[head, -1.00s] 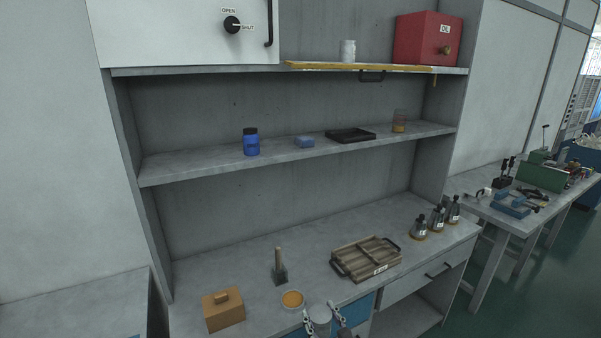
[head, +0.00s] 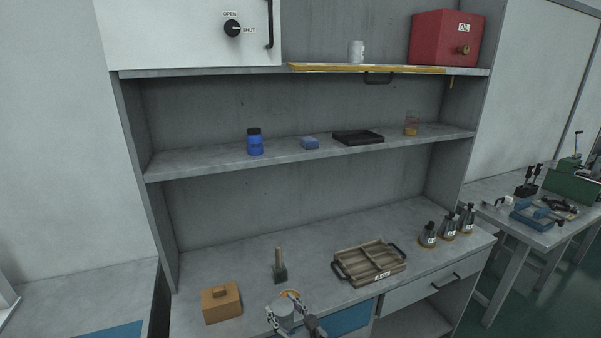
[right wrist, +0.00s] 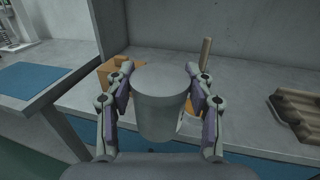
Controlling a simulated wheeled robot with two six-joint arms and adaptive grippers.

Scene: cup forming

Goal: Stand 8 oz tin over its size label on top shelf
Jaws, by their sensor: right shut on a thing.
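A grey tin (right wrist: 160,105) is held between the fingers of my right gripper (right wrist: 160,88) in the right wrist view. The tin (head: 285,311) and my right gripper (head: 290,315) also show at the bottom of the head view, in front of the lower counter. The gripper is shut on the tin, which looks roughly upright. The top shelf (head: 200,73) has a yellow strip (head: 365,68) along its front edge. I cannot make out any size label there. My left gripper is not in view.
A white canister (head: 356,51) and a red OIL box (head: 446,38) stand on the top shelf. The counter holds a wooden box (head: 221,303), an upright-handled tool (head: 280,268), a tray (head: 360,262) and dark flasks (head: 428,235). A cabinet (head: 185,32) fills the upper left.

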